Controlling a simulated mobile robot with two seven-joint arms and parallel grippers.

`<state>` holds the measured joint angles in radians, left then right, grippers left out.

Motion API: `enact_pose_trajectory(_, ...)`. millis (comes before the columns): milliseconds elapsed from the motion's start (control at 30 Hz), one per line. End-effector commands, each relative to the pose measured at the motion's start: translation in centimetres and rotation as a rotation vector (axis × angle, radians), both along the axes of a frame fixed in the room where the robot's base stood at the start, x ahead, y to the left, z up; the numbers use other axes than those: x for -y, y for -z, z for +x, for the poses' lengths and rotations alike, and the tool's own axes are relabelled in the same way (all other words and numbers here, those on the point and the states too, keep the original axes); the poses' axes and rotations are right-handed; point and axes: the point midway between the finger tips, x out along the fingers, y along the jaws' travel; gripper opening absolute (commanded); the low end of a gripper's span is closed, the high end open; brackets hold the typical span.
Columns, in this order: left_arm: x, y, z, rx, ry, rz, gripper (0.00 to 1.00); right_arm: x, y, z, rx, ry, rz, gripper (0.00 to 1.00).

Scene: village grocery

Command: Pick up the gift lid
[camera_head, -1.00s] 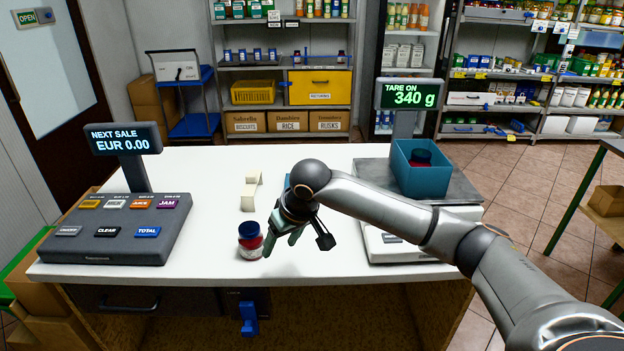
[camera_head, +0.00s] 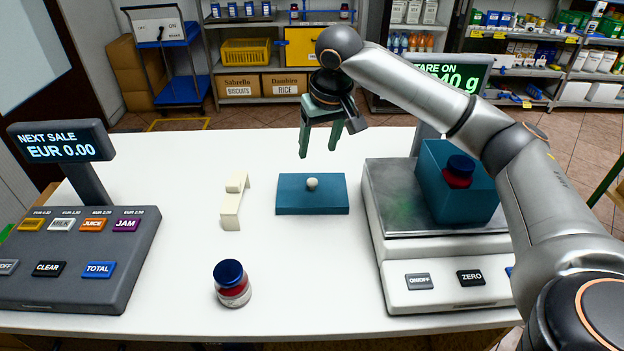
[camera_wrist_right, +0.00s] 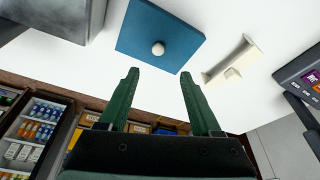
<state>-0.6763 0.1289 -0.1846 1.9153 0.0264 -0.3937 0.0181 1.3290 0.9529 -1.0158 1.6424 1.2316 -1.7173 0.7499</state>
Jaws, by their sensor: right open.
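The gift lid (camera_head: 312,199) is a flat teal square with a small cream knob (camera_head: 312,183) on top. It lies on the white counter, left of the scale, and also shows in the right wrist view (camera_wrist_right: 140,36). My right gripper (camera_head: 319,152) is open and empty, with green fingers pointing down. In the head view it appears above and behind the lid, not touching it. In the right wrist view the fingers (camera_wrist_right: 157,76) are spread, with the lid beyond their tips. The teal gift box (camera_head: 458,200) sits on the scale with a red jar inside. My left gripper is not in view.
A cream stand (camera_head: 234,201) is left of the lid. A blue-capped jar (camera_head: 232,283) stands near the counter's front edge. The scale (camera_head: 400,200) is at right, the till (camera_head: 75,260) at left. White counter (camera_head: 310,260) is clear in front of the lid.

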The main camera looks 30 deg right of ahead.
Motion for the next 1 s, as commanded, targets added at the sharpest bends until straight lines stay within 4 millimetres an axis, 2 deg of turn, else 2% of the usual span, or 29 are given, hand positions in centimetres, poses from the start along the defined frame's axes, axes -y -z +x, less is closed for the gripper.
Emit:
enact_pose_trajectory(400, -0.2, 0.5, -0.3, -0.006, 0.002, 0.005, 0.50, 0.5, 6.0, 1.8, -0.004, 0.004, -0.001, 0.65)
enact_pose_trajectory(567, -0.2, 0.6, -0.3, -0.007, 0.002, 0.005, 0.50, 0.5, 7.1, 2.1, -0.003, 0.003, -0.002, 0.65)
enact_pose_trajectory(833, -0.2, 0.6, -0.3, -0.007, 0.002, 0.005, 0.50, 1.0, 10.7, 3.1, -0.004, 0.002, -0.001, 0.65)
enact_pose_trajectory(1000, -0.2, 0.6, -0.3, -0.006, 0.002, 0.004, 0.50, 1.0, 11.8, 3.5, -0.001, 0.001, 0.000, 0.65)
